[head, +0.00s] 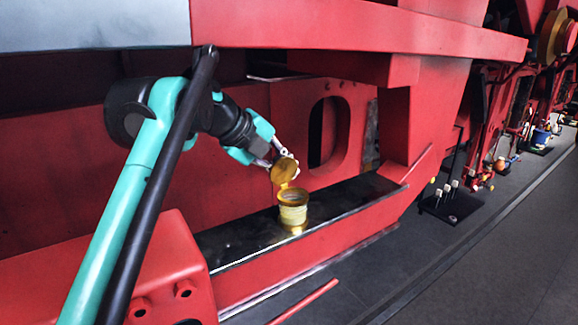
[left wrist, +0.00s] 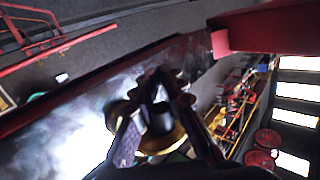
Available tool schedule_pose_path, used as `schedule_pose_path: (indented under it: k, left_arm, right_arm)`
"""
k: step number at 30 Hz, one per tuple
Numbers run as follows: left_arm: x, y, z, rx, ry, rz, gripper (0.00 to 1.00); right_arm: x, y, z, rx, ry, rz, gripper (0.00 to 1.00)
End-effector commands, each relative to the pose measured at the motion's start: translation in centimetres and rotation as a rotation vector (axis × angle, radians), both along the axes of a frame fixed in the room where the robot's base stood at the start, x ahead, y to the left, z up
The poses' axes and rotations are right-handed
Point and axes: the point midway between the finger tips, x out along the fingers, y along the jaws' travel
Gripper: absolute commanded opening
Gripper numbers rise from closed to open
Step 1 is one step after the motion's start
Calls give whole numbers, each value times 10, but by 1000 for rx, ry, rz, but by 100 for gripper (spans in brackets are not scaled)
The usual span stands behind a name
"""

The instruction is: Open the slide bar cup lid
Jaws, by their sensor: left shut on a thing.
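The brass slide bar cup (head: 293,218) stands upright on the dark slide bar (head: 235,241). Its round brass lid (head: 283,171) is raised and tilted up above the rim, and the cup's mouth shows open. A small brass piece links the lid's lower edge to the cup's rim. My left gripper (head: 282,157) is shut on the lid's upper edge. In the left wrist view my left fingers (left wrist: 160,92) point at blurred brass (left wrist: 170,138); which part of the cup or lid it is, I cannot tell. My right gripper is not in view.
A red frame plate (head: 345,125) with an oval opening rises behind the cup. A large red beam (head: 350,33) runs overhead. A red block (head: 170,262) stands at the lower left. Grey floor (head: 480,285) is free at the right.

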Motion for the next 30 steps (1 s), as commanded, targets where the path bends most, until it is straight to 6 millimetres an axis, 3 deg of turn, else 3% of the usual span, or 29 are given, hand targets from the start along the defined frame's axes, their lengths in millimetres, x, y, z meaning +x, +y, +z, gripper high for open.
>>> schedule_pose_path:
  k: [13, 30]
  left_arm:
    - [4, 3, -8, -140, 210, 2, 0]
    - [5, 3, -10, -163, 248, 0, 0]
  right_arm:
    - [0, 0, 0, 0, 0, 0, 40]
    - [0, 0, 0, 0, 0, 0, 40]
